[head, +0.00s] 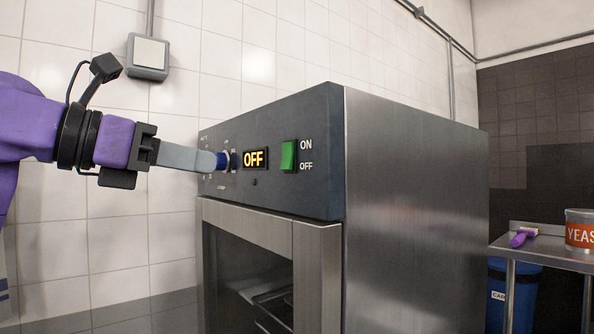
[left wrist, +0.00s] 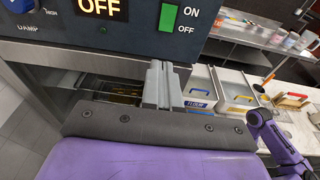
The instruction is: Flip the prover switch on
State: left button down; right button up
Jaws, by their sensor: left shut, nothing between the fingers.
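The prover (head: 415,200) is a steel cabinet with a dark control panel on top of its front. In the left wrist view the shut fingers (left wrist: 163,85) lie below the green switch (left wrist: 169,17). My right gripper is not in view.
A glass door (head: 250,280) is below the panel. A steel table (head: 545,250) at the right holds a purple-handled tool (head: 523,237) and a yeast tin (head: 580,230). A purple arm link, likely mine, is at lower right.

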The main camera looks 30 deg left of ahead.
pick_arm(q)
jog(key=s+r, duration=0.1)
jog(key=p, duration=0.5)
send_near(284, 166)
jog(key=shift+h, duration=0.4)
jog(key=x, duration=0.6)
jog(key=shift+a+f, duration=0.1)
jog(key=shift+a, duration=0.1)
jog(key=shift+w+d+f, duration=0.15)
jog(key=shift+w+d, duration=0.05)
jog(key=shift+w, duration=0.25)
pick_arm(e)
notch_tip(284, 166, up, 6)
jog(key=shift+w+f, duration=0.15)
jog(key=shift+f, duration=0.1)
